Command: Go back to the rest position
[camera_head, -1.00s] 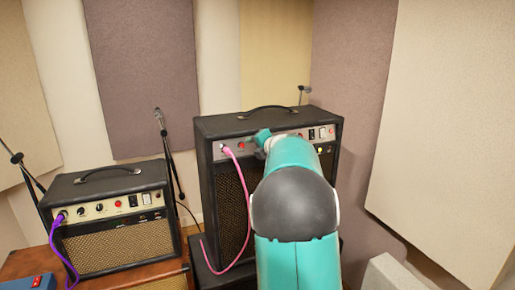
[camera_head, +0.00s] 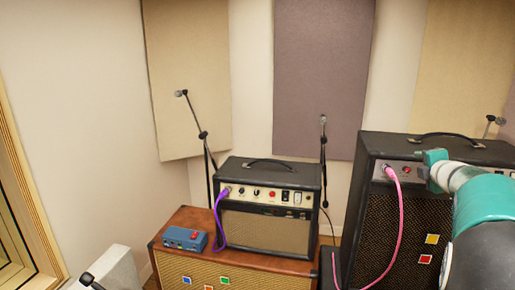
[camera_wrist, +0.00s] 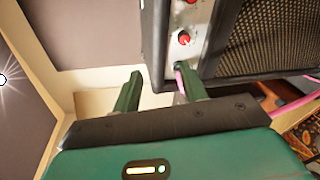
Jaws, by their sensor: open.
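My gripper (camera_head: 434,158) is at the right of the head view, in front of the control panel of the large black amp (camera_head: 376,225). In the wrist view my gripper (camera_wrist: 158,82) has its two green fingers apart, with nothing held between them. A pink cable (camera_head: 399,215) is plugged into the left end of the large amp's panel. In the wrist view the pink cable (camera_wrist: 179,80) shows close to the right finger; whether they touch cannot be told. The amp's panel and a red knob (camera_wrist: 184,39) are just beyond the fingers.
A smaller black amp (camera_head: 268,235) with a purple cable (camera_head: 218,222) stands on a brown cabinet (camera_head: 165,250), beside a blue pedal box (camera_head: 184,239). Microphone stands (camera_head: 207,150) rise behind. The open floor is mostly out of view.

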